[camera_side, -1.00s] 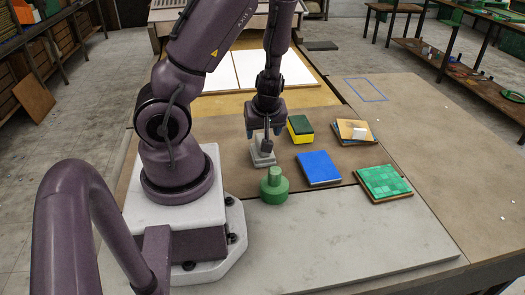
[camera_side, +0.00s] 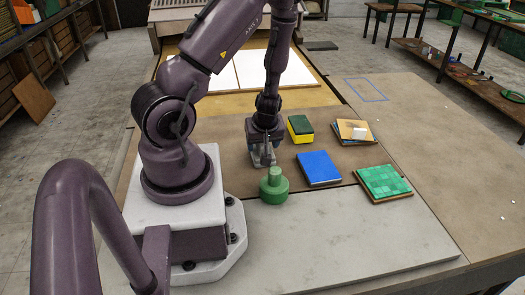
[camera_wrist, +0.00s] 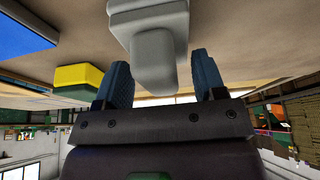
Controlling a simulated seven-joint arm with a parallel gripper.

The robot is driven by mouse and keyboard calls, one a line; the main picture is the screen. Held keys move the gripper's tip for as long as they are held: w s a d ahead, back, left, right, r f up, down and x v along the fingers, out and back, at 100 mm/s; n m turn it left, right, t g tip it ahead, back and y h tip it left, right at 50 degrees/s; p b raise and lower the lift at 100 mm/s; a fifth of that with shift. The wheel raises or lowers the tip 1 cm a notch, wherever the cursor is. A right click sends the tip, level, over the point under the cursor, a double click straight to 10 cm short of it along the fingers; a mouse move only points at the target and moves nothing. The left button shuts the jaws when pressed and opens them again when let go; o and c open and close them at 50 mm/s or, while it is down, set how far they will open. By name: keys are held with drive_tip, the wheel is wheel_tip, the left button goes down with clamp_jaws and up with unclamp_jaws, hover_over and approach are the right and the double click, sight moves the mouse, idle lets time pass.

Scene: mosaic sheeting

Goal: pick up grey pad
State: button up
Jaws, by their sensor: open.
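The grey pad (camera_side: 264,161) is a light grey block with a raised grip on top. It rests on the brown board just right of my arm's base, partly hidden by my gripper in the side view. My gripper (camera_side: 262,148) points down over it. In the wrist view the pad (camera_wrist: 155,38) is at the top centre, with its grip reaching down between the two blue fingers of my gripper (camera_wrist: 160,65). The fingers are apart, one on each side of the grip, with visible gaps.
A green round knobbed piece (camera_side: 273,188) stands close in front. A yellow-and-green sponge (camera_side: 300,129), a blue pad (camera_side: 319,168), a green mosaic tile (camera_side: 383,182) and a small stack with a white block (camera_side: 355,132) lie to the right. The grey slab (camera_side: 370,235) in front is clear.

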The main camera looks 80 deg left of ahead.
drive_tip(key=shift+c, duration=0.5)
drive_tip(key=c, duration=1)
drive_tip(key=shift+r, duration=0.1)
drive_tip(key=shift+r, duration=4.95)
